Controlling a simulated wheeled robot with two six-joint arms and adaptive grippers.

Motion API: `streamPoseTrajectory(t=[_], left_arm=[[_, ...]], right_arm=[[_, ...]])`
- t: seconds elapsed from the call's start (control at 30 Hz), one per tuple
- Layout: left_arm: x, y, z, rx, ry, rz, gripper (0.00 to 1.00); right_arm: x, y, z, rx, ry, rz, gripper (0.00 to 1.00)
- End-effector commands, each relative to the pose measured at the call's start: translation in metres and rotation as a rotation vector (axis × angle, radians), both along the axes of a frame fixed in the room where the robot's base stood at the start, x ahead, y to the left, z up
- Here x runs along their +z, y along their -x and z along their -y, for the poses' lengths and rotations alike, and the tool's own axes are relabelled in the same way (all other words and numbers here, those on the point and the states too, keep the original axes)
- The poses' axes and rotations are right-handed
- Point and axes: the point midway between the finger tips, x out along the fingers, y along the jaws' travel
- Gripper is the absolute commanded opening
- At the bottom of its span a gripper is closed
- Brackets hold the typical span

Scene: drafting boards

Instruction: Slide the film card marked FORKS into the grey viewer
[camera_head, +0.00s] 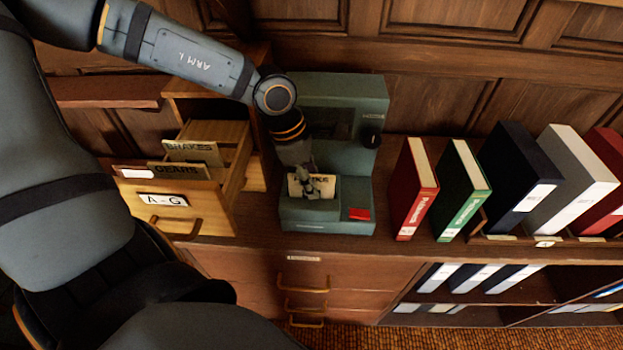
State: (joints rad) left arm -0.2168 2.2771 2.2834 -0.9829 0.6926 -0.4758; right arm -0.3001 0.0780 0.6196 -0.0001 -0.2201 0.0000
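The grey-green viewer (346,160) stands on the wooden counter, with an upright screen part at the back and a low front block. A cream film card (325,186) stands upright at the front block's top, its lower edge hidden in or behind the block. Its dark lettering is partly covered; the end looks like "KS". My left gripper (313,186) comes down from above and appears shut on this card. Its fingers cover the middle of the card. My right gripper is not in view.
An open wooden drawer labelled A-G (165,199) holds cards marked BRAKES (193,152) and GEARS (180,171), left of the viewer. A red book (412,190), a green book (463,190) and binders stand to the right. A red button (359,214) is on the viewer's front.

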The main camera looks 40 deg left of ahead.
Motion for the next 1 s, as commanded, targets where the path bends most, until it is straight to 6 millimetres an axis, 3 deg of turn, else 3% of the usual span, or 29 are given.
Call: streamPoseTrajectory(t=[0.17, 0.6, 1.0], left_arm=[[0.005, 0.000, 0.000, 0.000, -0.001, 0.002, 0.33], [0.089, -0.001, -0.001, 0.001, -0.004, 0.002, 0.33], [0.100, 0.000, 0.000, 0.000, 0.001, -0.001, 0.33]], right_arm=[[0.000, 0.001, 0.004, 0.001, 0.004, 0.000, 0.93], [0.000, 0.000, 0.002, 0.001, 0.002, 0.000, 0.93], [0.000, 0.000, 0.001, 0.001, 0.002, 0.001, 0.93]])
